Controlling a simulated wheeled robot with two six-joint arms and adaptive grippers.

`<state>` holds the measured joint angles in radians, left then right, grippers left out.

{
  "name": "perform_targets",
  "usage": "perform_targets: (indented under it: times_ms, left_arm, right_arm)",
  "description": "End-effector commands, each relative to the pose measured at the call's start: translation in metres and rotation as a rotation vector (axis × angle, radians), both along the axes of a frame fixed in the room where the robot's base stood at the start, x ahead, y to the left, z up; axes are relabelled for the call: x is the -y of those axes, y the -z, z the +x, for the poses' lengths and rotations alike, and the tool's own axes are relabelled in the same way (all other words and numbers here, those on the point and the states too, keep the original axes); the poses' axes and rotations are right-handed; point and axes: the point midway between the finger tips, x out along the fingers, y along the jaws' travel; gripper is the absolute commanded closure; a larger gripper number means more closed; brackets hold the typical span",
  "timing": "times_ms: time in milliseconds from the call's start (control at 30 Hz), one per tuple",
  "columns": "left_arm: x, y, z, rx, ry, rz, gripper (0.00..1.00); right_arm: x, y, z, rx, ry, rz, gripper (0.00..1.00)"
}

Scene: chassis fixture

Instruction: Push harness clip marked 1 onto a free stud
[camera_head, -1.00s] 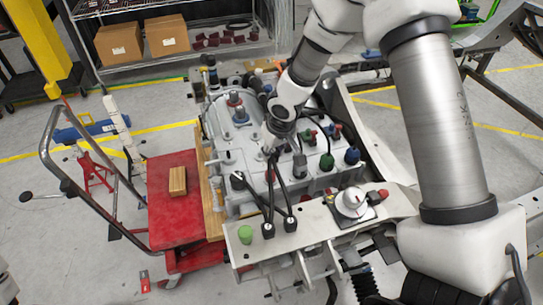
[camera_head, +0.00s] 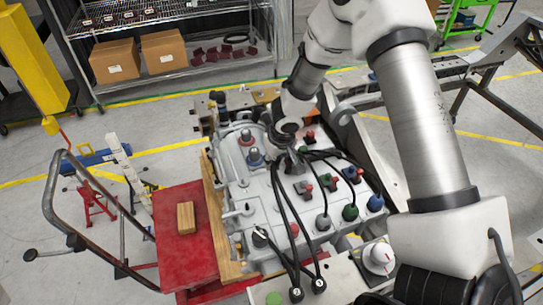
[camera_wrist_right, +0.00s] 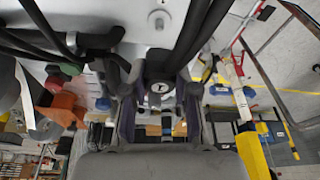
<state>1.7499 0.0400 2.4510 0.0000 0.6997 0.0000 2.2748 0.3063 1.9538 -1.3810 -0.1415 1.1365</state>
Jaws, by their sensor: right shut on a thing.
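My right gripper (camera_head: 284,155) is over the far part of the grey metal casing (camera_head: 276,187), with its fingers close above the surface. In the right wrist view my fingers (camera_wrist_right: 157,110) are shut on a black clip (camera_wrist_right: 159,87) with a small pale mark that looks like a 1. Black cables run from my gripper toward the near edge. Two grey studs (camera_head: 246,137) (camera_head: 253,159) stand just left of my gripper. A shiny round post (camera_wrist_right: 158,20) shows on the pale surface in the wrist view. My left gripper is not in view.
Black clips marked 2 (camera_head: 319,286) and 3 (camera_head: 296,295) sit at the near edge. Another black piece (camera_head: 260,237) is at the near left corner. Green (camera_head: 350,212) and blue (camera_head: 375,203) caps stand right. A red cart (camera_head: 187,260) is left.

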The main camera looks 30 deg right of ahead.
Motion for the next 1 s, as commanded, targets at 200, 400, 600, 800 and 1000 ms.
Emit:
perform_targets:
  times_ms: [200,400,600,800,1000]
  left_arm:
    - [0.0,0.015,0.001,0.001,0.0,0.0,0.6]
    - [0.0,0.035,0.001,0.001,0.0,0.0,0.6]
    - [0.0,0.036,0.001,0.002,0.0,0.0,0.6]
    - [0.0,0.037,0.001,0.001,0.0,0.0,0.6]
    - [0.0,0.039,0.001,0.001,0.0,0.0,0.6]
  right_arm:
    - [0.0,0.018,0.0,-0.001,-0.001,0.0,0.93]
    - [0.0,0.042,0.0,-0.001,-0.001,-0.001,0.93]
    - [0.0,0.043,0.0,0.0,0.0,0.0,0.93]
    - [0.0,0.042,0.001,0.0,-0.001,0.0,0.93]
    - [0.0,0.043,0.001,0.0,-0.001,0.0,0.93]
